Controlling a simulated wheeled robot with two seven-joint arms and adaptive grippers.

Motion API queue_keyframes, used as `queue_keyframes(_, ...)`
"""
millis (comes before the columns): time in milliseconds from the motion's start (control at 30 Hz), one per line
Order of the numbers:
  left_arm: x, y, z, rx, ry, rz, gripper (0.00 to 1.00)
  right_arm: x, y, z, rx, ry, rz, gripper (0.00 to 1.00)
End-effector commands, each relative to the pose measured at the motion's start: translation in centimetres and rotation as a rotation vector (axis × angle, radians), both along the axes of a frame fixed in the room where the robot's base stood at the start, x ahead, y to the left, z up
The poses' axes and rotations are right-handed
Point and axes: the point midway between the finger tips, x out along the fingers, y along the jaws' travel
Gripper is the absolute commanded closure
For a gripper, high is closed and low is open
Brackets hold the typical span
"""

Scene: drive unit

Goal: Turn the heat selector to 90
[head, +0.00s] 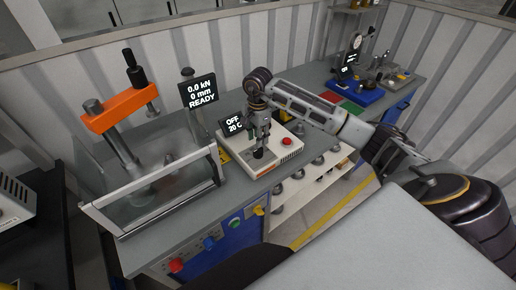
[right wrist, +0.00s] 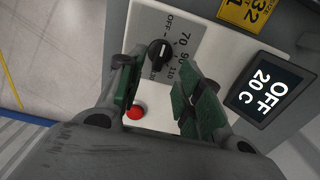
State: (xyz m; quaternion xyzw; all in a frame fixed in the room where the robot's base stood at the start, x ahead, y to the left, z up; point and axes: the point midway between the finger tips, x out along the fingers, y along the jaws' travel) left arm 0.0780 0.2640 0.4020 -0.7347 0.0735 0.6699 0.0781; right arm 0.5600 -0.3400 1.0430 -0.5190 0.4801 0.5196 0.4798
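The heater unit (head: 241,156) is a white box on the grey bench, and its display (head: 234,124) reads OFF, 20 C. The same display (right wrist: 266,91) shows at the right of the right wrist view. The black heat selector knob (right wrist: 160,52) sits on a grey dial plate marked OFF, 70, 90 and 110. My right gripper (head: 260,145) points down over the unit, close to the knob. In the right wrist view its green-padded fingers (right wrist: 158,92) are apart, with nothing between them. My left gripper is not visible.
A red button (right wrist: 135,112) sits beside the dial; it also shows in the head view (head: 287,141). A press with an orange head (head: 119,108) and clear guard stands left of the heater. A blue-based device (head: 355,92) stands at the bench's far right.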

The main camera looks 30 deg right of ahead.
Motion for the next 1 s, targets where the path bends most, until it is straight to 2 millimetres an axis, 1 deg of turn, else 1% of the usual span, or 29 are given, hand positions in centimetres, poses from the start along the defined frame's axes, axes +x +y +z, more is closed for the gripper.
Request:
queue_keyframes(400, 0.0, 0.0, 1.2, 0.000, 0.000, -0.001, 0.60, -0.1, 0.0, -4.9, 0.001, 0.002, -0.001, 0.64)
queue_keyframes(533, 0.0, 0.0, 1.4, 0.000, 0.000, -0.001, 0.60, 0.0, 0.0, -6.1, 0.000, 0.000, -0.001, 0.64)
queue_keyframes(700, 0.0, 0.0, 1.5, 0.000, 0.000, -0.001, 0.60, 0.0, 0.0, -6.9, 0.000, 0.000, 0.000, 0.64)
queue_keyframes(1000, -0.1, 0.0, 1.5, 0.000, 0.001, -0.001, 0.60, 0.0, 0.0, -7.1, -0.001, -0.001, 0.000, 0.64)
